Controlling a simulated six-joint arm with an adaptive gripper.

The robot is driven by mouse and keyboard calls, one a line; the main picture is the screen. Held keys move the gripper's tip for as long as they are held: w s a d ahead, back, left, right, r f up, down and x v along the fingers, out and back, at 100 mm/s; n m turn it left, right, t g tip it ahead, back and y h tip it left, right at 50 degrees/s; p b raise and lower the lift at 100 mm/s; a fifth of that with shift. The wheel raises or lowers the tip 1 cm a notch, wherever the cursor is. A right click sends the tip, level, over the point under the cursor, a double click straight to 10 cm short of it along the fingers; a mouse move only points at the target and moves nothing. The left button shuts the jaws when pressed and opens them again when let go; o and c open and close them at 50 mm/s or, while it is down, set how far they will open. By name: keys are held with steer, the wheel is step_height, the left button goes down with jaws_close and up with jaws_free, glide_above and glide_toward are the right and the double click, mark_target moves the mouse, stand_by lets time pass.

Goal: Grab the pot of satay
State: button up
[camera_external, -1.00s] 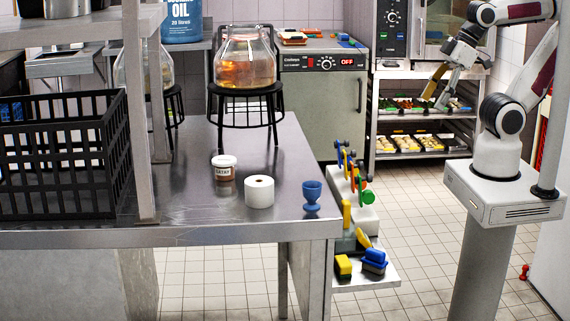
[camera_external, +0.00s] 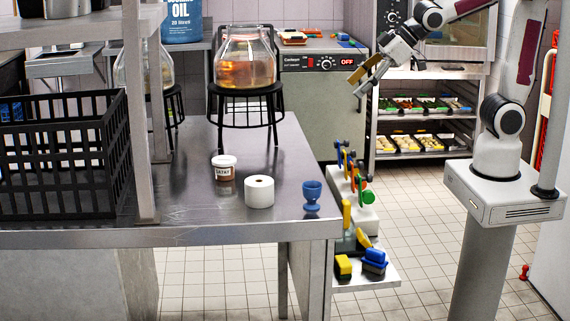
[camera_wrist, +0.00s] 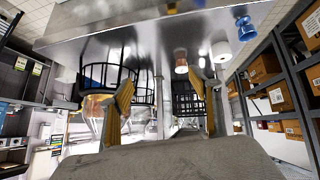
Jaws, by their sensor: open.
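The satay pot (camera_external: 224,168) is a small tub with a white lid and a reddish-brown lower part, its label reading SATAY. It stands upright on the steel table (camera_external: 185,215), left of a white roll. In the wrist view it shows small near the top (camera_wrist: 181,61), beyond my fingers. My gripper (camera_external: 366,76) is in the air right of the table, well apart from the pot. In the wrist view its two yellowish fingers (camera_wrist: 163,95) are spread, with nothing between them.
A white roll (camera_external: 259,191) and a blue egg cup (camera_external: 311,196) stand right of the pot. A glass jar (camera_external: 245,60) sits on a black stand (camera_external: 217,104) behind. A black crate (camera_external: 62,160) and a shelf post (camera_external: 140,110) are left. Open table lies around the pot.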

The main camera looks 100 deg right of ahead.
steer(key=w+d+f+t, duration=0.1)
steer(key=w+f+t, duration=0.1)
steer(key=w, duration=0.8)
steer(key=n+t+y, duration=0.2)
glide_toward(233, 157)
step_height(233, 157, up, 4)
steer(key=d, duration=0.3)
steer(key=w+f, duration=0.1)
steer(key=f, duration=0.1)
steer(key=w+a+f+y, duration=0.1)
steer(key=f, duration=0.1)
steer(key=w+a+f+y, duration=0.1)
steer(key=w+f, duration=0.1)
steer(key=shift+f+n+t, duration=0.1)
steer(key=shift+n+t, duration=0.2)
steer(key=shift+n, duration=0.1)
steer(key=shift+w+f, duration=0.1)
steer(key=shift+f, duration=0.2)
steer(key=shift+a+y, duration=0.1)
steer(key=shift+y, duration=0.2)
steer(key=shift+w, duration=0.1)
steer(key=shift+x, duration=1.2)
steer(key=shift+a, duration=0.1)
